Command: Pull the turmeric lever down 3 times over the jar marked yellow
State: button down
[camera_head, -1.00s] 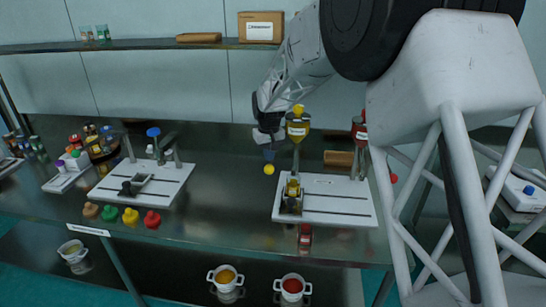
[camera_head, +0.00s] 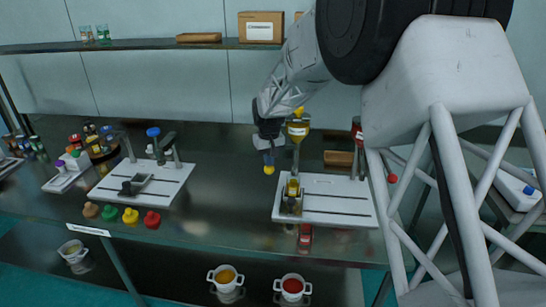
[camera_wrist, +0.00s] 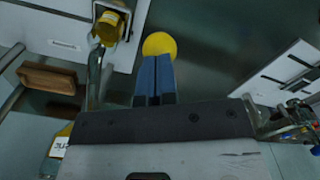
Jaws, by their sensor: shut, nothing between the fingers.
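The turmeric dispenser (camera_head: 297,130), a yellow-filled hopper with a white label, stands on a post at the back of the right white base. Its lever ends in a yellow ball (camera_head: 269,170), which also shows in the wrist view (camera_wrist: 159,45). A jar with yellow contents (camera_head: 292,188) sits on the base under the dispenser; it is top left in the wrist view (camera_wrist: 108,28). My gripper (camera_head: 268,158) is shut and empty. Its blue fingers (camera_wrist: 155,80) are right above the ball; I cannot tell if they touch it.
A red dispenser (camera_head: 357,131) stands to the right, partly hidden by my arm. A red jar (camera_head: 305,236) is at the table's front edge. A wooden block (camera_head: 338,158) lies behind the base. Another white base (camera_head: 165,172) and several coloured knobs are left. The counter between the bases is clear.

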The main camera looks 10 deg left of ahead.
aim_at(269, 170)
jog(key=shift+f, duration=2.4)
jog(key=shift+r, duration=4.75)
